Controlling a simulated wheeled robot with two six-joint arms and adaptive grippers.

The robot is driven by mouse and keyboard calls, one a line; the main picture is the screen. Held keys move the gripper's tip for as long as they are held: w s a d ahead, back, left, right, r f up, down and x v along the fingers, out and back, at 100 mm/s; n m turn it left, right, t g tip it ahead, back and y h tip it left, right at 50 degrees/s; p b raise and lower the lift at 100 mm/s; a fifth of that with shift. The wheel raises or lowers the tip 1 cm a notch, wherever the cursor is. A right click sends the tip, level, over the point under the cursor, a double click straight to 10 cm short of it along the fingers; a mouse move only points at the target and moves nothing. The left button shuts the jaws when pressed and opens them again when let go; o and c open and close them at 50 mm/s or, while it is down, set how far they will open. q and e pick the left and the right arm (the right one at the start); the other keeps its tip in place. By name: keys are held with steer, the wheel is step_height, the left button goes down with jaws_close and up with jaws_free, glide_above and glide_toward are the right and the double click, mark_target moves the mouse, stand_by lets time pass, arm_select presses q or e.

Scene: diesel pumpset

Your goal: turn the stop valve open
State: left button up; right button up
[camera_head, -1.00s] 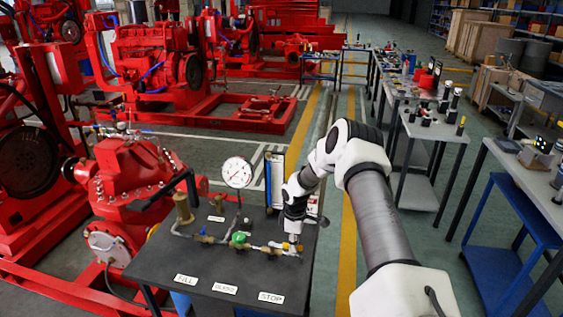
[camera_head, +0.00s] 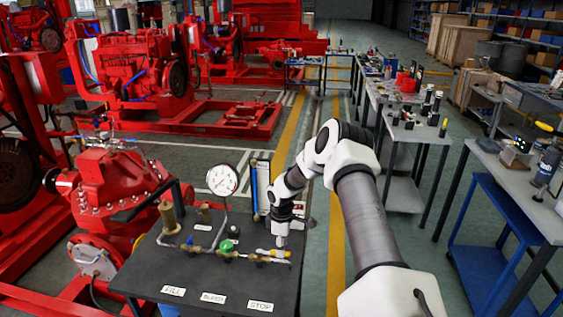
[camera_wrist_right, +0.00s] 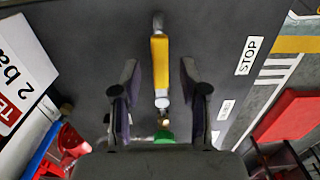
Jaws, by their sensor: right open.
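The stop valve's yellow lever (camera_head: 272,252) is on the pipe of the dark bench top, behind the STOP label (camera_head: 261,306). In the right wrist view the yellow lever (camera_wrist_right: 160,62) runs in line with the pipe. My right gripper (camera_head: 283,241) points down beside the lever in the head view. In the right wrist view my right gripper (camera_wrist_right: 157,78) is open, one finger on each side of the lever, with gaps visible on both sides. Whether the fingers are level with the lever cannot be told. My left gripper is not in view.
A green valve handle (camera_head: 226,246) and a blue one (camera_head: 189,241) sit left along the same pipework. A pressure gauge (camera_head: 222,180) stands behind the pipe. A brass cylinder (camera_head: 168,218) stands at left. A red pump (camera_head: 115,190) is beside the bench.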

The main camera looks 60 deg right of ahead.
step_height(320, 180, up, 10)
stand_by(0.6)
